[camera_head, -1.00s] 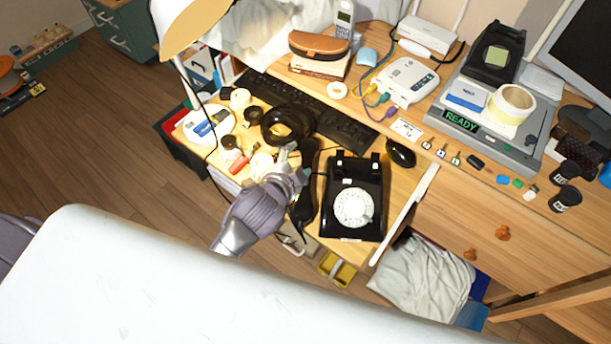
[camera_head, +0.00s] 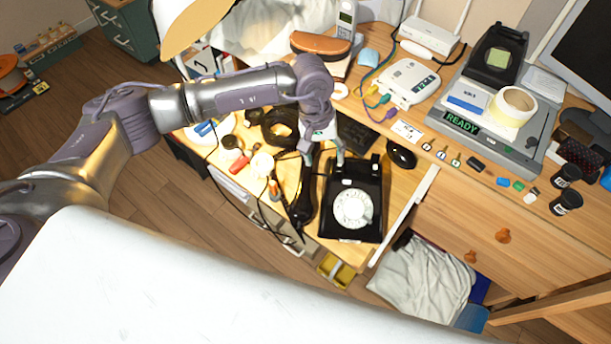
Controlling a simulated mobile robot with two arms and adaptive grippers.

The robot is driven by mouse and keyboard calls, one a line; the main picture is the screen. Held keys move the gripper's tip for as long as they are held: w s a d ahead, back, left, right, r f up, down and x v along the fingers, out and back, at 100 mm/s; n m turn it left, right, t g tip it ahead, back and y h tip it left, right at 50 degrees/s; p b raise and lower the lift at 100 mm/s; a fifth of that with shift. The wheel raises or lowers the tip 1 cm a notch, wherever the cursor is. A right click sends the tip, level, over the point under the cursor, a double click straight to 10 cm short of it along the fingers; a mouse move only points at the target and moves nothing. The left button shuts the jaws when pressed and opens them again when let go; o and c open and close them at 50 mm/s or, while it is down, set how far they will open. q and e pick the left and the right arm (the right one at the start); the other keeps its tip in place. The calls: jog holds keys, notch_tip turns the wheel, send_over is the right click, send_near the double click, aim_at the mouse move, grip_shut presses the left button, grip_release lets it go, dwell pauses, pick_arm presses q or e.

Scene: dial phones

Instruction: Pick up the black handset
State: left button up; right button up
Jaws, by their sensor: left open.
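The black handset (camera_head: 303,203) lies on the desk just left of the black dial phone (camera_head: 371,190), off its cradle. The phone has a white dial facing up. My left gripper (camera_head: 326,161) points down above the top left part of the phone, near the handset's upper end. Its fingers are apart with nothing seen between them. I cannot tell whether a finger touches the phone. My right gripper is not in view.
A black mouse (camera_head: 401,154) sits right of the phone.

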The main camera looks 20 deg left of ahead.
pick_arm(q)
jog(key=y, duration=0.2)
send_over(306, 172)
jog(key=shift+m, duration=0.4)
notch_tip(306, 172, down, 8)
jog(key=b, duration=0.4)
jog(key=shift+s+d+r, duration=0.1)
jog(key=shift+d, duration=0.05)
jog(key=shift+f, duration=0.4)
jog(key=f+b, duration=0.1)
jog(key=f, duration=0.1)
jog(key=f+b, duration=0.1)
jog(key=f, duration=0.1)
jog(key=shift+a+f, duration=0.2)
jog(key=shift+f, duration=0.15)
jog(key=shift+r, duration=0.1)
grip_shut()
